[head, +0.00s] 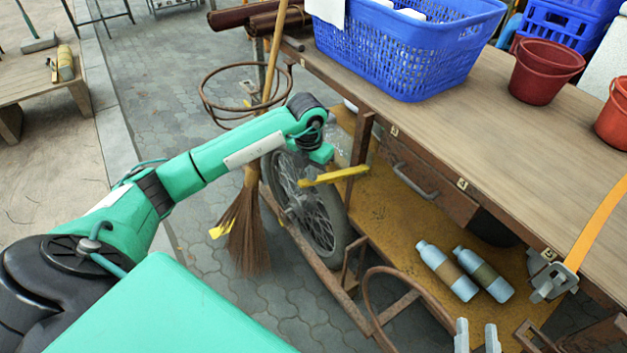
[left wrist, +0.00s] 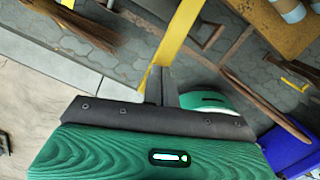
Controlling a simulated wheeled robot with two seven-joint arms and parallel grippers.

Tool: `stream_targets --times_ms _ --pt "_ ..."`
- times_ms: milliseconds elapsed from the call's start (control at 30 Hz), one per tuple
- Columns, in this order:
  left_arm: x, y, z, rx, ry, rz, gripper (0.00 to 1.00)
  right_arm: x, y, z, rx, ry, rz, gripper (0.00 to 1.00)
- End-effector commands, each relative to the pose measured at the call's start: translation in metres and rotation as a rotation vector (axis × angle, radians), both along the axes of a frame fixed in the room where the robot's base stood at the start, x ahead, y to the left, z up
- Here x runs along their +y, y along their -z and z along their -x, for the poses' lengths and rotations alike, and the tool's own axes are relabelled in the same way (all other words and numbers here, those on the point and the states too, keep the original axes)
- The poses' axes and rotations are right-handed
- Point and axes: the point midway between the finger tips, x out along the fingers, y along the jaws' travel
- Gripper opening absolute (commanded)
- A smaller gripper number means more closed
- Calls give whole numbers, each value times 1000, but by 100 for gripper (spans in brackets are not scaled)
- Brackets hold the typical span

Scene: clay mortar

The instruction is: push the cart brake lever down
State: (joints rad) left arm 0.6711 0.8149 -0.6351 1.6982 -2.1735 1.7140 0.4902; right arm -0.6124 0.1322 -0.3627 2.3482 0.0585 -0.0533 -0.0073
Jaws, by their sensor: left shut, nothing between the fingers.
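The yellow brake lever (head: 335,176) sticks out beside the spoked wheel (head: 308,205) of the cart, close to level. My left gripper (head: 320,153) is just above the lever; its fingertips are hard to make out in the head view. In the left wrist view its dark fingers (left wrist: 161,80) are shut together with nothing between them. A yellow bar (left wrist: 178,32), apparently the lever, runs right beside them. I cannot tell whether they touch. My right gripper (head: 477,338) shows only its grey fingertips at the bottom edge, apart and empty.
A broom (head: 247,230) leans at the cart's left end, near a rusty ring (head: 246,95). The cart top (head: 450,125) carries a blue basket (head: 405,50) and red buckets (head: 545,71). Two bottles (head: 463,272) lie on the lower shelf. Paving left of the broom is clear.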

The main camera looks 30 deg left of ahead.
Motion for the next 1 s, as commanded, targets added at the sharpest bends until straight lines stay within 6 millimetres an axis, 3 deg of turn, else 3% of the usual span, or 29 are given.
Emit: stream_targets --times_ms 367,733,1000 --pt "0 4 0 1 0 0 0 0 2 0 0 0 0 36" --pt "0 43 0 1 0 0 0 0 24 0 0 0 0 36" --pt "0 45 0 0 0 0 0 0 24 0 0 0 0 36"
